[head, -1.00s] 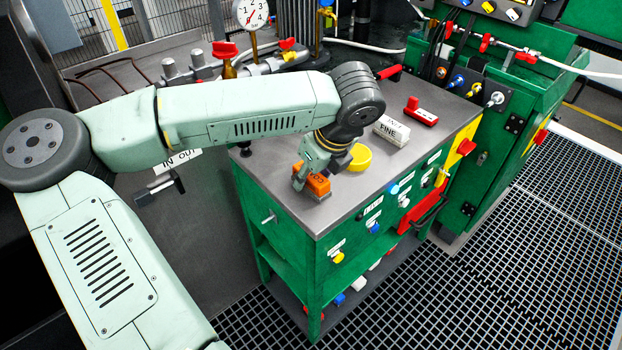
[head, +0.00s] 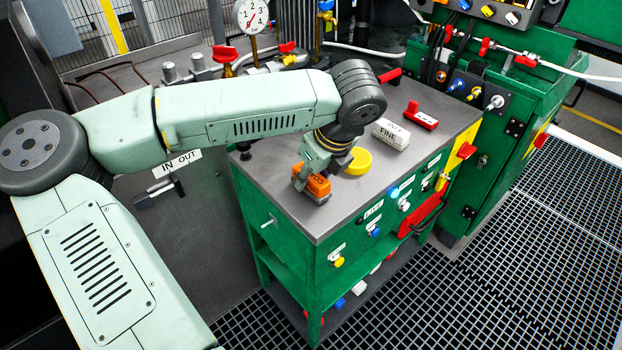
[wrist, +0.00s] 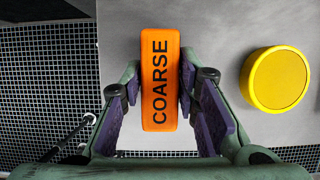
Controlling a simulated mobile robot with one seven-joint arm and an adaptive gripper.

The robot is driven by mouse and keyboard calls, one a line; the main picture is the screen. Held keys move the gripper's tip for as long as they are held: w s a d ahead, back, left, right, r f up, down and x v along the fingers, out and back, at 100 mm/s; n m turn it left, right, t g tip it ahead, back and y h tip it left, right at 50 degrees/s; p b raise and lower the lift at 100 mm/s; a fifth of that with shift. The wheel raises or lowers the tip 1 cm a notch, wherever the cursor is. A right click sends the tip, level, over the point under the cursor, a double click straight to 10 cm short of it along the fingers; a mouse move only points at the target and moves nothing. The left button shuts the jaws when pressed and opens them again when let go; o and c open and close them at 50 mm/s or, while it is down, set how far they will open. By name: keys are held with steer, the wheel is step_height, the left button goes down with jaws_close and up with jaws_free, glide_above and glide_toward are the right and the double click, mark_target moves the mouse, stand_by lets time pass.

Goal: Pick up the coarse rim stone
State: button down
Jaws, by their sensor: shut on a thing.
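The coarse rim stone (head: 318,186) is an orange block on a grey base, near the front left corner of the grey cabinet top. The wrist view shows its orange top (wrist: 160,80) with the word COARSE. My gripper (head: 307,181) comes down over it from above. In the wrist view my gripper's fingers (wrist: 161,105) are on either side of the stone, the pads against its long sides. The stone looks level and at or very close to the cabinet top; I cannot tell whether there is a gap beneath it.
A round yellow thing (head: 359,161) lies just right of the stone. A white block marked FINE (head: 391,134) and a red block (head: 422,116) lie farther back on the cabinet top (head: 330,218). Valves and a gauge (head: 251,15) stand behind.

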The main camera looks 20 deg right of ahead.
steer(key=shift+r, duration=0.45)
steer(key=shift+a+b+v, duration=0.25)
steer(key=shift+b+v, duration=0.55)
steer(key=shift+v, duration=0.15)
steer(key=s+a+b, duration=0.2)
steer(key=s, duration=0.5)
steer(key=s+a+r+b, duration=0.1)
steer(key=s+a, duration=0.2)
steer(key=s, duration=0.4)
steer(key=shift+s+r+b, duration=0.25)
steer(key=shift+r+b, duration=0.05)
steer(key=shift+b, duration=0.05)
